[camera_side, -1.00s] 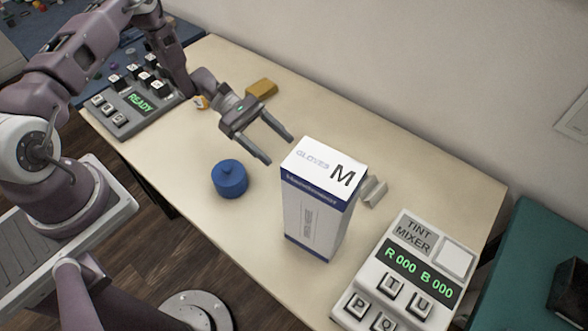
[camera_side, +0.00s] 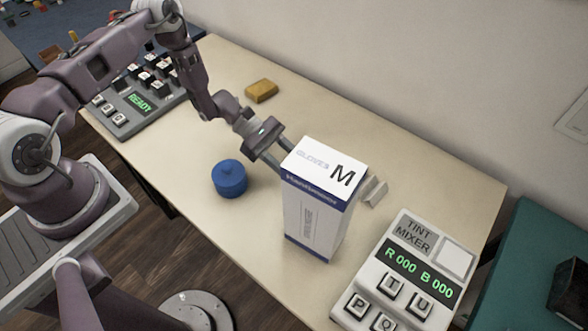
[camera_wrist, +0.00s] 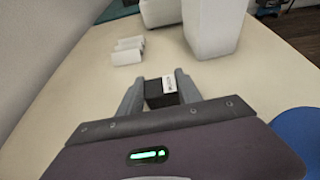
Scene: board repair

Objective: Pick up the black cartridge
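The black cartridge (camera_wrist: 161,94) shows in the wrist view as a small dark block with a white label, lying between my gripper's two fingers. My gripper (camera_wrist: 159,77) is open, with a finger on each side of it and a narrow gap visible at the left. In the side view my gripper (camera_side: 275,155) reaches down behind the gloves box (camera_side: 318,210), which hides the fingertips. The cartridge is hidden in that view.
The gloves box stands upright close to my fingers. Small pale blocks (camera_side: 373,190) and the tint mixer (camera_side: 410,270) lie beyond the box. A yellow sponge-like block (camera_side: 261,90) lies near the wall.

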